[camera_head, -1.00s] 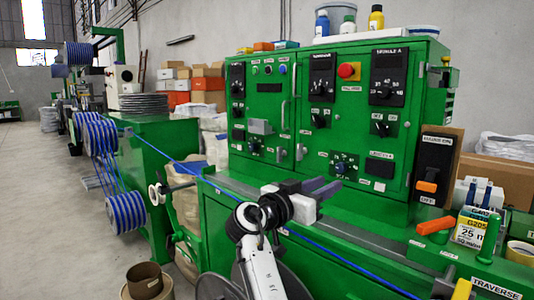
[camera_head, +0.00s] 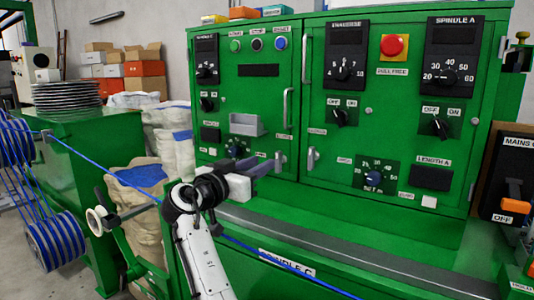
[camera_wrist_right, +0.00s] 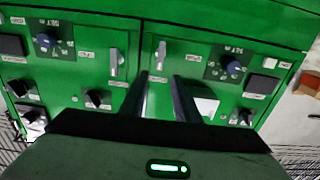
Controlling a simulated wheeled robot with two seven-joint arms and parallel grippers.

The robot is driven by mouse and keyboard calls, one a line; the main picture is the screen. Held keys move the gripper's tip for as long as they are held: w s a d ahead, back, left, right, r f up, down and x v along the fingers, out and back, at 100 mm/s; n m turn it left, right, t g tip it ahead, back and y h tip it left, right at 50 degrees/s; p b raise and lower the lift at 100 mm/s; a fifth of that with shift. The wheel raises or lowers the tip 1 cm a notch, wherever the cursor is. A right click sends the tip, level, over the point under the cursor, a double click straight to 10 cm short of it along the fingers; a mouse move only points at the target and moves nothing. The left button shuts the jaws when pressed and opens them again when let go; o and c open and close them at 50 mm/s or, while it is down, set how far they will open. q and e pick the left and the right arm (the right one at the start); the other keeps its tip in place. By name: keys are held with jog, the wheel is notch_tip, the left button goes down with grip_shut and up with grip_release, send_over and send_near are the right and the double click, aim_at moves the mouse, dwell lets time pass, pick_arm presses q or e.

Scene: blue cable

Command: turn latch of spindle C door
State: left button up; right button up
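Two small silver latches sit side by side low on the green cabinet's front, the left latch (camera_head: 280,162) and the right latch (camera_head: 311,158), by the seam between two closed doors. Both point roughly up and down. The right wrist view is upside down, showing the left latch (camera_wrist_right: 161,55) just beyond my fingertips and the right latch (camera_wrist_right: 115,63) beside it. My right gripper (camera_head: 264,168) is open and empty (camera_wrist_right: 163,85), in front of the panel; contact with a latch is not visible. A partly hidden label (camera_head: 288,262) ending "INDLE C" is on the lower ledge.
A blue cable (camera_head: 105,178) runs from the spools (camera_head: 52,240) at left, passing behind my right arm and along the ledge. A small grey box (camera_head: 246,124) and knobs stick out from the left door. A door handle (camera_head: 287,108) stands above the latches. A sack (camera_head: 135,200) stands at left.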

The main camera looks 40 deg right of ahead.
aim_at(277, 155)
jog(key=p+x, duration=0.1)
jog(key=x, duration=0.7)
jog(key=shift+d+p, duration=0.15)
jog(key=shift+p, duration=0.15)
grip_shut()
